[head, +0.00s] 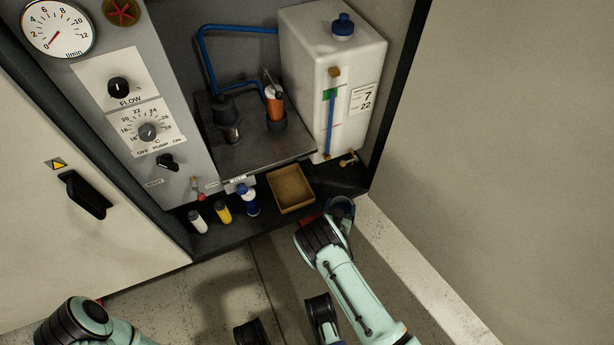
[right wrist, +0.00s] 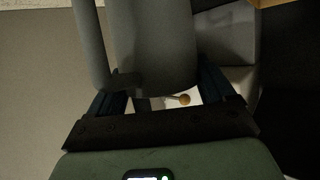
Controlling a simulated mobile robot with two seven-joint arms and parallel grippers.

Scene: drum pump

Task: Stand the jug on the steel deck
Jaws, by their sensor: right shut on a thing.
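The jug (head: 341,207) is mostly hidden behind my right wrist in the head view; only a blue-grey part of its rim shows, below the tank's right corner. In the right wrist view the grey jug (right wrist: 155,45) fills the top middle, with a bar-like handle at its left. My right gripper (right wrist: 165,100) is shut on the jug, its fingers on either side. The steel deck (head: 262,152) is the grey plate left of the tank, higher up in the picture than the jug.
A white tank (head: 305,75) with a blue cap and a small tap (head: 348,159) stands right of the deck. Small bottles (head: 223,212) and a tan tray (head: 290,188) sit below. The deck's front is clear.

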